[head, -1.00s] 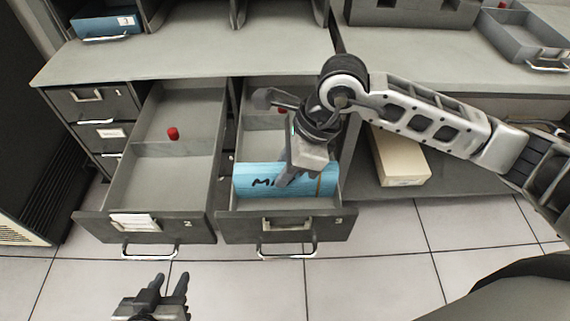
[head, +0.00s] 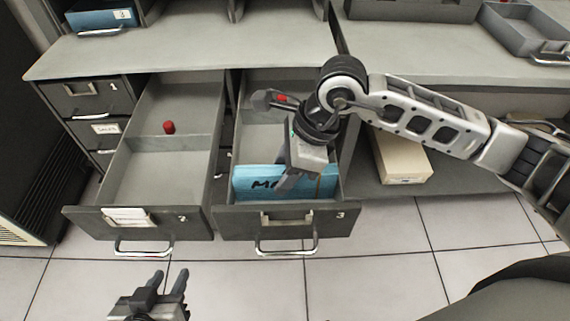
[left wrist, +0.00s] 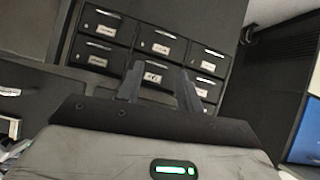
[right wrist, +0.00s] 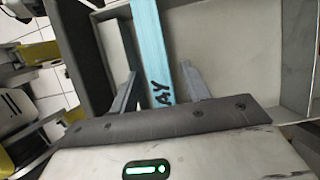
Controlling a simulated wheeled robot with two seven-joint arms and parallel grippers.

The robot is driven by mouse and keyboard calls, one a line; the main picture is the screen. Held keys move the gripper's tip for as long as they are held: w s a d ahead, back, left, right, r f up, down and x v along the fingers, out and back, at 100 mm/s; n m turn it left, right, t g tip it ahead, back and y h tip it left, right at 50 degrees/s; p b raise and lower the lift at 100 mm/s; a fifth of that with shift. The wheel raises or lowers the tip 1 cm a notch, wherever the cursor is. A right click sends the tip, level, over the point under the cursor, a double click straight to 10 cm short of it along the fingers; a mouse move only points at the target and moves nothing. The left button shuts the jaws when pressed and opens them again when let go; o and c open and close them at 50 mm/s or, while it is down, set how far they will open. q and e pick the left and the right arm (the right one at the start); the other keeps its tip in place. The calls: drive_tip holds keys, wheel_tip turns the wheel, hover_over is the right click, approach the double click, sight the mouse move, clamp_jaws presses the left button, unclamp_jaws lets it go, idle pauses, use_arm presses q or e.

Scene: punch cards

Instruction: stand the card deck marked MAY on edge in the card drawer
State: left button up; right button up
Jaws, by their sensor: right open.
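The light blue card deck (head: 257,185), lettered MA with the rest hidden by my gripper, stands on edge, as far as I can tell, in the front compartment of the open card drawer (head: 320,222) marked 3. My right gripper (head: 285,185) is directly above and at the deck, jaws open. In the right wrist view the deck (right wrist: 150,45) runs as a narrow blue strip between the spread fingers, with the letters AY showing. The deck's lower part is hidden. My left gripper (head: 170,277) is open and empty in front of the drawers at lower left.
A cream box (head: 402,160) sits on the low shelf to the right. A blue deck (head: 100,18) lies in a tray on the counter.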

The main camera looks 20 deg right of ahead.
drive_tip(key=v, duration=1.6)
